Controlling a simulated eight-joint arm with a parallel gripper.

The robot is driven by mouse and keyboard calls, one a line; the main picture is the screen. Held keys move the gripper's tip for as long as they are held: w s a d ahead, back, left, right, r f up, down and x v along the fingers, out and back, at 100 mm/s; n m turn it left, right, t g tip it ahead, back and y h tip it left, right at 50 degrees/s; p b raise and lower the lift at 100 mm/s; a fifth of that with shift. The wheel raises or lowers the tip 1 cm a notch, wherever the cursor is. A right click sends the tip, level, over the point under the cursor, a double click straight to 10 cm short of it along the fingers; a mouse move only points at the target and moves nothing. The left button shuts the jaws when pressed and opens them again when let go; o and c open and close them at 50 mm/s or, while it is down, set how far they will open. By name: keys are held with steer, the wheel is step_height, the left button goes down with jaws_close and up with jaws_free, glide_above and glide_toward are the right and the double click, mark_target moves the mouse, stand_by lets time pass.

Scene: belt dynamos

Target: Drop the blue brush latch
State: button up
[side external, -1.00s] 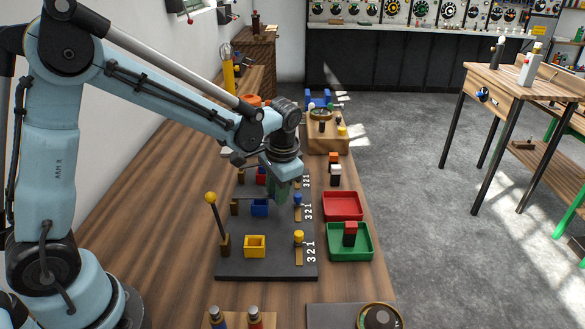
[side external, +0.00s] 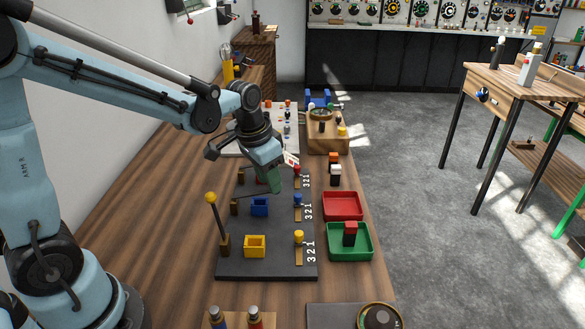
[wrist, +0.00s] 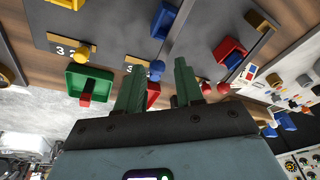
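The dark board carries a yellow, a blue and a red row. The blue box (side external: 260,207) sits in the middle row, with a blue knob (side external: 298,199) on a slide to its right. A brown post (side external: 234,208) stands left of that box. A thin dark rod runs low from near it to the right; its far end is hidden near my fingers. My gripper (side external: 272,181) is over the board, beyond the blue box. In the wrist view its green fingers (wrist: 158,85) are apart, with a blue knob (wrist: 157,67) showing between and beyond them. I see nothing held.
A yellow-ball lever (side external: 210,198) stands upright at the board's near left, beside the yellow box (side external: 254,246). A red tray (side external: 342,206) and a green tray (side external: 349,254), holding a red block, are right of the board. Several small parts lie farther back.

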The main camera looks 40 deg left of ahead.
steer(key=shift+o, duration=0.7)
steer(key=shift+r, duration=0.2)
steer(key=v, duration=1.1)
steer(key=shift+r, duration=0.4)
steer(key=shift+s, duration=0.1)
